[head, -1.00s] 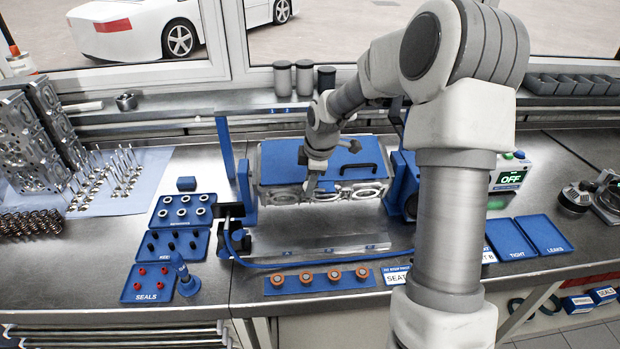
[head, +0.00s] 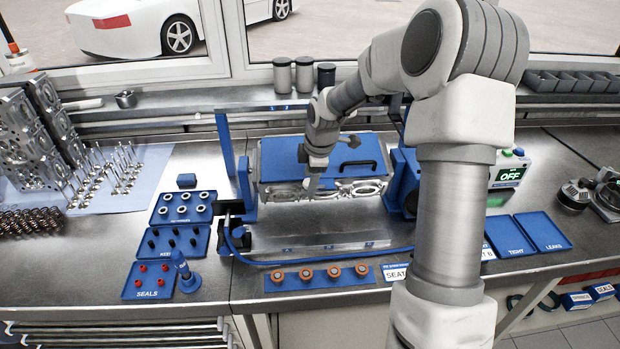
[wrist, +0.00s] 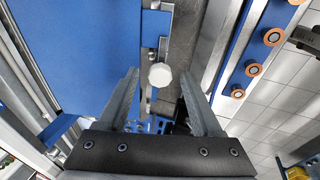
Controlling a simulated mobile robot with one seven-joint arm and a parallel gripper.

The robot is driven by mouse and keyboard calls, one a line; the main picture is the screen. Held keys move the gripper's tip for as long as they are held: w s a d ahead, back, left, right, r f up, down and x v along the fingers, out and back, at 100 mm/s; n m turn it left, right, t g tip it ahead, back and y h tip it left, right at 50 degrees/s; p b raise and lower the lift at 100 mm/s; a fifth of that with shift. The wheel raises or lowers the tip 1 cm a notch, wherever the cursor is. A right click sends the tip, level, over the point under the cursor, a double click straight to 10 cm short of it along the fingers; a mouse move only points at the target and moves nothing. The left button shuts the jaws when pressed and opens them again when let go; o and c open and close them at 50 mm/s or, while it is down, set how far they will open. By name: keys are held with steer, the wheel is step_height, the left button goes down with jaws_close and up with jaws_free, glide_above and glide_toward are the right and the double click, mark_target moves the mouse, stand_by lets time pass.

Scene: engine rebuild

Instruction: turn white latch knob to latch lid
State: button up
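The blue lid (head: 285,158) with its black handle (head: 357,167) lies over the fixture at the bench's middle; it also fills the left of the wrist view (wrist: 85,50). The white latch knob (wrist: 160,75) is a small faceted disc beside the lid's edge, on a metal strip. My gripper (wrist: 159,82) is open, with the knob between its two fingertips in the wrist view and a gap on either side. I cannot tell how deep the knob sits between them. In the head view my gripper (head: 312,184) is at the fixture's front edge and the knob is hidden.
A blue strip (head: 273,283) with several orange-brown rings lies in front of the fixture. A blue hose (head: 290,262) crosses the bench there. Blue trays of small parts (head: 171,242) stand at left. A box reading OFF (head: 509,176) and empty trays (head: 543,232) are at right.

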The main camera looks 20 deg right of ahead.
steer(key=v, duration=1.7)
steer(key=shift+r, duration=0.25)
steer(key=s+a+r+m+t+b, duration=0.1)
steer(key=s+a+r+m+t, duration=0.15)
steer(key=s+m, duration=0.3)
steer(key=s+a+r+m+t+b, duration=0.1)
steer(key=s+a+r+m, duration=0.25)
steer(key=s, duration=0.35)
steer(key=s+f+m+p, duration=0.1)
steer(key=s+f+m, duration=0.1)
steer(key=s, duration=0.4)
steer(key=s+a+f+m+g, duration=0.1)
steer(key=s+f+m, duration=0.1)
steer(key=s+m, duration=0.3)
steer(key=s, duration=0.2)
steer(key=shift+s+f+h+p, duration=0.3)
steer(key=shift+h+p, duration=0.1)
steer(key=shift+a, duration=0.1)
